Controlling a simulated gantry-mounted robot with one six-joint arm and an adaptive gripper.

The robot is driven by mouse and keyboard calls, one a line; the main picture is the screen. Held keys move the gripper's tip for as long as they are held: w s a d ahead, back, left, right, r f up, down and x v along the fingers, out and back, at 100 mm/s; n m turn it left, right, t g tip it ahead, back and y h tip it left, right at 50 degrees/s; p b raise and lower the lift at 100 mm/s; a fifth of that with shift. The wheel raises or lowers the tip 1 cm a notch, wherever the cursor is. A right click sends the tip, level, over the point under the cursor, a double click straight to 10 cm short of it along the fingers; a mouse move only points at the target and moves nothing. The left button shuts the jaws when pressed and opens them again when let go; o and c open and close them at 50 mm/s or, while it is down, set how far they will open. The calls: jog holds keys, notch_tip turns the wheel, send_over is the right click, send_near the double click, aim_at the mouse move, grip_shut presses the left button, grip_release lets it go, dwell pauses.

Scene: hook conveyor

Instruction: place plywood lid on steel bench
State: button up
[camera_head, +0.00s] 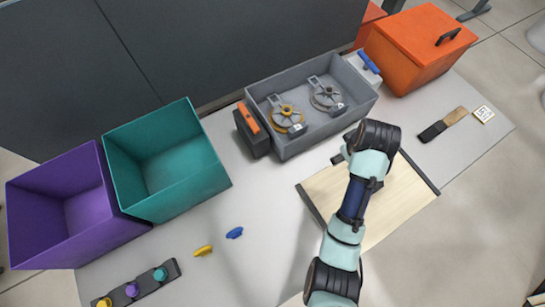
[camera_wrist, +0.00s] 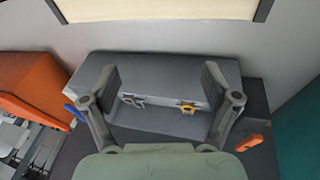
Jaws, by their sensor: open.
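The plywood lid (camera_head: 405,205) is a pale wooden panel with dark strips along two sides. It appears to lie flat on the light grey steel bench (camera_head: 275,225), partly hidden under my arm in the head view. In the wrist view a strip of the lid (camera_wrist: 160,8) shows at the top edge. My gripper (camera_wrist: 160,76) is open, with nothing between its spread fingers. In the wrist view the fingers appear in front of the grey crate, and the lid lies beyond them. In the head view my gripper (camera_head: 338,159) is mostly hidden behind my wrist.
The grey crate (camera_head: 290,148) holds two wheel-like parts. An orange lidded box (camera_head: 405,62) stands right of it; a brush (camera_head: 443,124) lies nearby. Teal (camera_head: 205,187) and purple (camera_head: 105,232) bins stand left. Small blue and yellow pieces lie on clear bench.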

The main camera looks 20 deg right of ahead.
jog(key=w+a+r+t, duration=0.2)
jog(key=a+r+t, duration=0.1)
jog(key=a, duration=0.6)
jog(key=w+a+r+t, duration=0.15)
jog(key=a+r, duration=0.25)
jog(key=a, duration=0.6)
jog(key=s+a+r+m+t+y, duration=0.1)
jog(key=s+a+r+t, duration=0.1)
jog(key=a+r, duration=0.2)
jog(key=s+a+r+m+t+y, duration=0.1)
jog(key=s+a+r+t, duration=0.2)
jog(key=a, duration=0.4)
jog(key=shift+s+a+r, duration=0.3)
jog(key=shift+r, duration=0.4)
